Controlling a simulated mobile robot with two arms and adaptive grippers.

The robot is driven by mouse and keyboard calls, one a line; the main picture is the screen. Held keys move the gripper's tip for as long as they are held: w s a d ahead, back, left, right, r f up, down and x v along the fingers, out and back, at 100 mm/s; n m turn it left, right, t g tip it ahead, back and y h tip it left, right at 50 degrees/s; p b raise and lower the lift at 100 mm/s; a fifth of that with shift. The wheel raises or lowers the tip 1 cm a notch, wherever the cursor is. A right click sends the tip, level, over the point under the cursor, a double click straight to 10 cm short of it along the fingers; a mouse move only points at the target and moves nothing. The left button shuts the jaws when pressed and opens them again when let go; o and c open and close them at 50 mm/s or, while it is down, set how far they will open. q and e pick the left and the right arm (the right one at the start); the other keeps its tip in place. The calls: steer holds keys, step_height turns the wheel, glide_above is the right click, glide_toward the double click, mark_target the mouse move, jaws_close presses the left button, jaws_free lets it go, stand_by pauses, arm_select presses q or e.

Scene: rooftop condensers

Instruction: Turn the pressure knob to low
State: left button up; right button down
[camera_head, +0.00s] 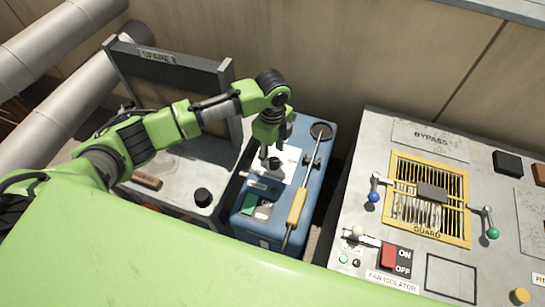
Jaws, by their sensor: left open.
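A blue unit (313,178) stands in the middle, with a white plate (291,157) on its top. A small dark knob (274,163) shows on that plate; I cannot read its marking or its setting. My left gripper (271,148) points down right over this knob and is open. Its fingers partly hide the knob and plate, and I cannot tell whether they touch it. Another black knob (203,197) stands on the grey panel to the left. My right gripper is not in view.
A yellow-handled rod (297,205) lies along the blue unit's right side. A grey cabinet (362,190) on the right carries a yellow guard grille and a red ON/OFF switch (388,256). A SPARE frame (170,68) stands behind my arm. Big pipes run at upper left.

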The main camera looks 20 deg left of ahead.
mark_target(272, 160)
arm_select(q)
step_height(272, 160, down, 2)
steer(key=shift+f, duration=0.8)
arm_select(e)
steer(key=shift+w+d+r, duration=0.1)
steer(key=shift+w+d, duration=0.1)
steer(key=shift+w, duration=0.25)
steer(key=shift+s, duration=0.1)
arm_select(q)
steer(key=c, duration=1.1)
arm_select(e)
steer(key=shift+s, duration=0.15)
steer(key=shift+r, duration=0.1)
